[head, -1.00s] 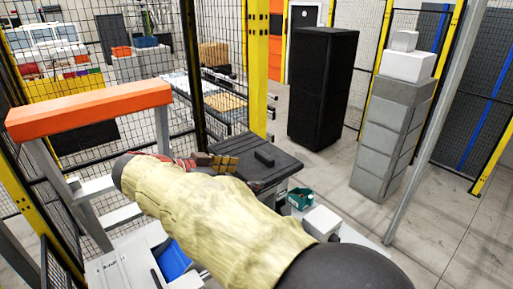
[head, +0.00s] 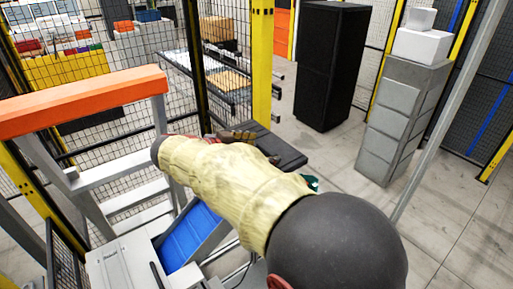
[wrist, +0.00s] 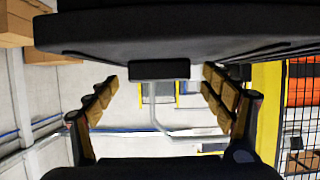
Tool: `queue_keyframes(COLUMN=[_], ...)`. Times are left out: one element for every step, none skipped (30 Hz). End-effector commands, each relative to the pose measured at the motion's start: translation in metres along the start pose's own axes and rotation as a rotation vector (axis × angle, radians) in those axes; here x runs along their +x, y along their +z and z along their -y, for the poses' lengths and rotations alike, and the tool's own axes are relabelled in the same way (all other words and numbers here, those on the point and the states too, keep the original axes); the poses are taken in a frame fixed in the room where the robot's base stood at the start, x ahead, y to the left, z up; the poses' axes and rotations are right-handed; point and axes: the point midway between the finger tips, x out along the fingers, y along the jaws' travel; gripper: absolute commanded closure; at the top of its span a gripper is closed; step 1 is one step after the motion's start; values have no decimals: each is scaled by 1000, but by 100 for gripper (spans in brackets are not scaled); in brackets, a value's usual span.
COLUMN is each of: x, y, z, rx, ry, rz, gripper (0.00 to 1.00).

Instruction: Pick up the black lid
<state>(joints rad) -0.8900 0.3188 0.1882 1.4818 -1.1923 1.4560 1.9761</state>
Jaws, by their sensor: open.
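The black lid (head: 287,152) lies flat in the middle of the head view, partly hidden behind my padded arm. In the wrist view the lid (wrist: 230,32) spans the top as a wide dark slab. Its small block handle (wrist: 160,69) sticks out from the slab between my fingers. My gripper (wrist: 160,85) is open, with tan padded fingers on both sides of the handle and a gap on each side. I cannot tell whether the fingertips reach level with the handle. In the head view my gripper (head: 236,136) is mostly hidden beside the lid.
An orange beam (head: 85,100) on a grey frame stands at left. A blue bin (head: 190,238) sits below my arm. A yellow post (head: 262,65) and mesh fence stand behind the lid. A black cabinet (head: 330,65) and grey block stack (head: 402,120) stand at right, with bare floor between.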

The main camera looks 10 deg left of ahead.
Motion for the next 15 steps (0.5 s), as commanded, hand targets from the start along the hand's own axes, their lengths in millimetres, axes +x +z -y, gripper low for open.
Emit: queue_keyframes(x=[4,5,6,6,6,6,6,6,6,6,6,6,6,6,5], y=[-1,0,0,0,1,1,1,1,1,1,1,1,1,1,1], z=[0,0,0,0,0,0,0,0,0,0,0,0,0,0,0], rx=[0,0,0,0,0,0,0,0,0,0,0,0,0,0,0], ry=[1,0,-1,-1,-1,-1,-1,-1,-1,-1,-1,-1,-1,-1,-1], rz=[0,0,1,1,1,1,1,1,1,1,1,1,1,1,1], gripper=[18,18,18,18,18,18,18,19,21,23,24,27,28,30,32])
